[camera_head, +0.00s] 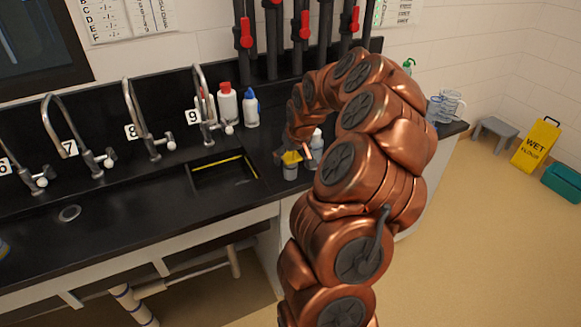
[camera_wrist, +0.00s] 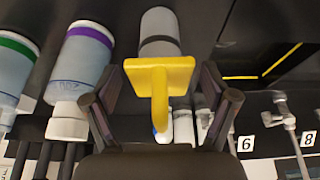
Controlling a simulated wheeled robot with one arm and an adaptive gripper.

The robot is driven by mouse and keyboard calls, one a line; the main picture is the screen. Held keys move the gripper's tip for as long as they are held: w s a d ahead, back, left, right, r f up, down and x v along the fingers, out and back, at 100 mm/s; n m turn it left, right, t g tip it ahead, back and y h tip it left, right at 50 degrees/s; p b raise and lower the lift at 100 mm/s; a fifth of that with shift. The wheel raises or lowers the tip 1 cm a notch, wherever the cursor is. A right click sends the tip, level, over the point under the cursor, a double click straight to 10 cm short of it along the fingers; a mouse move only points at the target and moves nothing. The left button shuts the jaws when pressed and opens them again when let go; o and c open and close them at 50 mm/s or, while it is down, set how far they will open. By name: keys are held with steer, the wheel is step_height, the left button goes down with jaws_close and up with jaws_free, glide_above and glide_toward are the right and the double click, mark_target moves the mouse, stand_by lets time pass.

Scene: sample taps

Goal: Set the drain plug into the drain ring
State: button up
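A yellow piece with a flat square plate and an upright tab, which looks like the drain plug (camera_head: 291,157), is at the top of a small grey cylinder (camera_head: 290,173) right of the sink opening. In the wrist view the yellow piece (camera_wrist: 160,72) is in front of the cylinder (camera_wrist: 160,28); whether they are joined I cannot tell. My gripper (camera_wrist: 160,88) is open, one finger on each side of the yellow piece, with gaps showing. In the head view my arm partly hides the gripper. A round metal ring (camera_head: 69,214), apparently the drain ring, lies in the black counter at left.
A rectangular sink opening (camera_head: 222,172) with a yellow-edged rim lies between the cylinder and the ring. Several numbered taps (camera_head: 150,135) stand along the back. A red-capped bottle (camera_head: 227,104) and a blue-capped bottle (camera_head: 251,108) stand behind. The front counter left of the sink is mostly clear.

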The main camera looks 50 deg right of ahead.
steer(key=c, duration=1.4)
steer(key=shift+c, duration=0.2)
steer(key=shift+r, duration=0.15)
